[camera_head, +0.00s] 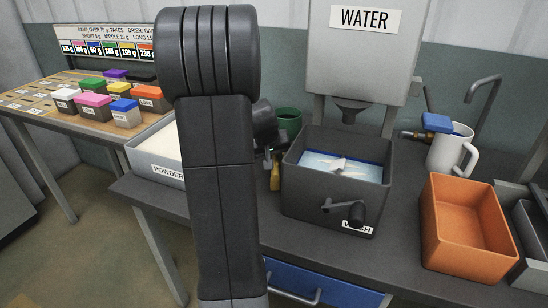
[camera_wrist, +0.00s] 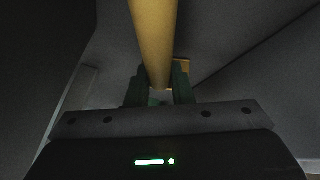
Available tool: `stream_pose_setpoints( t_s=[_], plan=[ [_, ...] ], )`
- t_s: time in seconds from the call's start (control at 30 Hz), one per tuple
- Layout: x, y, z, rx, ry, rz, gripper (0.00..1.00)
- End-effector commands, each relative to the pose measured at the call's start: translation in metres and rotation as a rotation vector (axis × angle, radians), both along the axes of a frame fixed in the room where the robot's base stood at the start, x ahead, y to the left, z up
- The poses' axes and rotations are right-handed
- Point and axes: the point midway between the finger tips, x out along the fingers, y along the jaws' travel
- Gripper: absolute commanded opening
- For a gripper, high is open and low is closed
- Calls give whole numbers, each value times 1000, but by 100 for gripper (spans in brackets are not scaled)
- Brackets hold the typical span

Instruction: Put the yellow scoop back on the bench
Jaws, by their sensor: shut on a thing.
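The yellow scoop (camera_wrist: 155,40) shows in the wrist view as a long rounded yellow bar, held between the two green fingers of my gripper (camera_wrist: 159,86). A small tan-yellow patch (camera_wrist: 184,65) shows beside the right finger. In the head view a short yellow part of the scoop (camera_head: 275,179) shows low between my arm and the wash box. My arm hides most of the gripper and scoop there. The dark bench (camera_head: 235,238) lies beneath. I cannot tell whether the scoop touches it.
The dark wash box (camera_head: 293,198) with a crank stands close right of the scoop. A green cup (camera_head: 289,118) is behind, and the white powder tray (camera_head: 160,178) is left. An orange bin (camera_head: 434,240) and white jug (camera_head: 447,153) stand farther right. The water tank (camera_head: 360,55) is above.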

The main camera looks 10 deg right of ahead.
Motion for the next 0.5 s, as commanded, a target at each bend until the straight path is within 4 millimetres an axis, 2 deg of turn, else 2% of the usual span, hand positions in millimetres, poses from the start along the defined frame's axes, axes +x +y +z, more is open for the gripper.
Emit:
stream_pose_setpoints(
  t_s=[0.1,0.13,0.23,0.5],
  plan=[
    [0,0,-4,0,-1,0,0],
    [0,0,-4,0,0,0,22],
    [0,0,-2,0,0,0,42],
    [0,0,-2,0,0,0,42]
  ],
)
